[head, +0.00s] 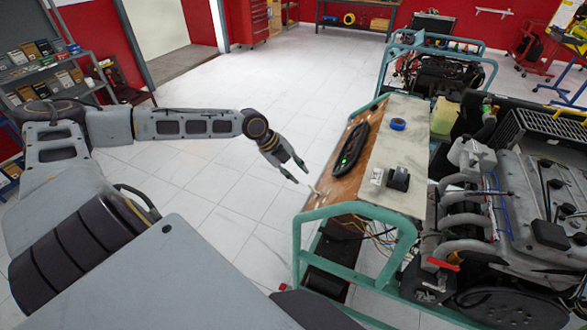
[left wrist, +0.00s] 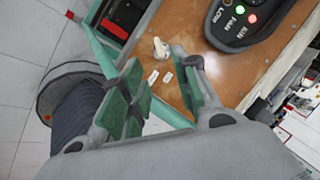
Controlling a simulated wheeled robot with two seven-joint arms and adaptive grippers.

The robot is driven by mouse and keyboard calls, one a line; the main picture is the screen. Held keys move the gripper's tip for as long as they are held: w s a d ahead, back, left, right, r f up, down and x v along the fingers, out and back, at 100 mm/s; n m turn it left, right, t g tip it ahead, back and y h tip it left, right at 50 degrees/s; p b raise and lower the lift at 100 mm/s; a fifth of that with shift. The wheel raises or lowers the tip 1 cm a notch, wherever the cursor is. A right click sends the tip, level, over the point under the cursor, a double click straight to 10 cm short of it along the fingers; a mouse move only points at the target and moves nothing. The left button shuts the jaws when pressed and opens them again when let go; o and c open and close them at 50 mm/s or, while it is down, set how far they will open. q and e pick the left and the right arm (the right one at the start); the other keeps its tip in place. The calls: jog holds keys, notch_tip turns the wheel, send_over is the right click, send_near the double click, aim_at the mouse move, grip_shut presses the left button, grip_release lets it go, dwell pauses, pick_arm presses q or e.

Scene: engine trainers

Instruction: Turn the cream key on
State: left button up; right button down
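The cream key (head: 318,193) sticks up from the brown panel of the green-framed engine trainer. It also shows in the left wrist view (left wrist: 160,47), standing on the panel beyond the fingertips. My left gripper (head: 302,174) is open and empty, just left of the key in the head view. In the left wrist view my left gripper (left wrist: 157,65) has its fingers spread, with the key visible past the gap between them. No contact with the key shows. My right gripper is not in view.
A black gauge unit (head: 352,148) with lit red and green lights lies on the panel. A blue tape roll (head: 397,124) and a small black box (head: 398,178) rest on the trainer's top. The green frame rail (head: 350,210) runs along the near edge. Open floor lies left.

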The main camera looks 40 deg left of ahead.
pick_arm(q)
jog(key=shift+s+a+r, duration=0.2)
jog(key=shift+s+r, duration=0.05)
jog(key=shift+r, duration=0.2)
dwell(0.4)
dwell(0.3)
